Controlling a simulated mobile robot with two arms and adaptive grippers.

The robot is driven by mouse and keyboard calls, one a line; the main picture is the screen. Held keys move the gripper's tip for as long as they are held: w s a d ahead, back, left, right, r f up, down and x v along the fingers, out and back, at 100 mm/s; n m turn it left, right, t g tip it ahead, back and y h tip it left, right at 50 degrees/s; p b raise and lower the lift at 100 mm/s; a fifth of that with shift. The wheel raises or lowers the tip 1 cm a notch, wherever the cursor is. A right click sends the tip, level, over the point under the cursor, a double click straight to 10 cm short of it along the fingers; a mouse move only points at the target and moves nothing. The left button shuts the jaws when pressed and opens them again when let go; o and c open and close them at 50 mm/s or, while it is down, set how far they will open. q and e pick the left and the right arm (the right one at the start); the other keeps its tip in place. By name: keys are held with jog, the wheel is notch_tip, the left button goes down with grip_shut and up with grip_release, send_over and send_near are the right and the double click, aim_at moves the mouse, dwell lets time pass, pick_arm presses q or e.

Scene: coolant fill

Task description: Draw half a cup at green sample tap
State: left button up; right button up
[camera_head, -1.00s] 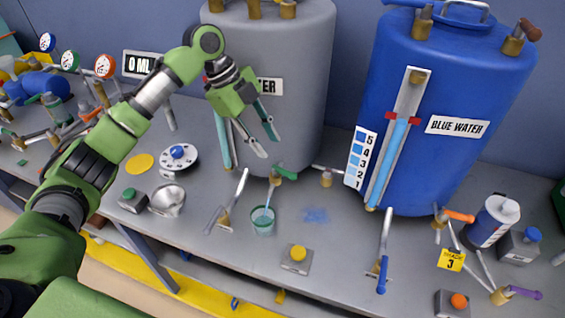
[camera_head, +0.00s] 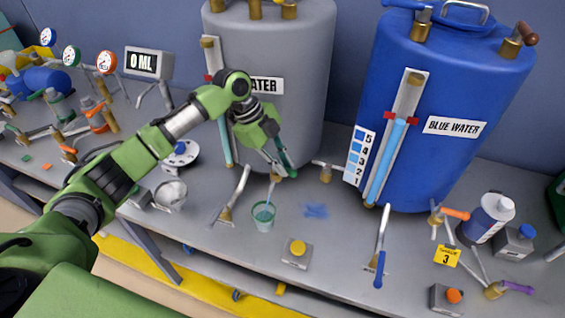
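The cup (camera_head: 263,217), clear with a green rim, stands on the bench below the tap of the grey tank. A thin pale stream (camera_head: 270,190) runs from the brass tap (camera_head: 276,176) down into the cup; the exact level is too small to read. My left gripper (camera_head: 286,172) points down at this tap, with its fingertips at the place of the green handle. The fingers hide the handle, and I cannot tell whether they grip it. My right gripper is out of view.
The grey tank (camera_head: 265,45) stands behind the tap, and the blue tank (camera_head: 450,70) stands to the right. A lever (camera_head: 236,192) is left of the cup. A yellow button box (camera_head: 298,252) is in front. A display (camera_head: 143,62) at back left reads 0 ML.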

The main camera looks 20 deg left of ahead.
pick_arm(q)
jog(key=shift+d+r+n+t+p, duration=0.1)
jog(key=shift+r+n+t+p, duration=0.15)
jog(key=shift+n+p, duration=0.65)
grip_shut()
jog(key=shift+w+f+n+t+p, duration=0.2)
jog(key=shift+w+n+t+p, duration=0.05)
jog(key=shift+n+p, duration=0.25)
jog(key=o, duration=0.8)
grip_release()
jog(key=shift+o, duration=0.2)
jog(key=v, duration=1.2)
jog(key=shift+d, duration=0.15)
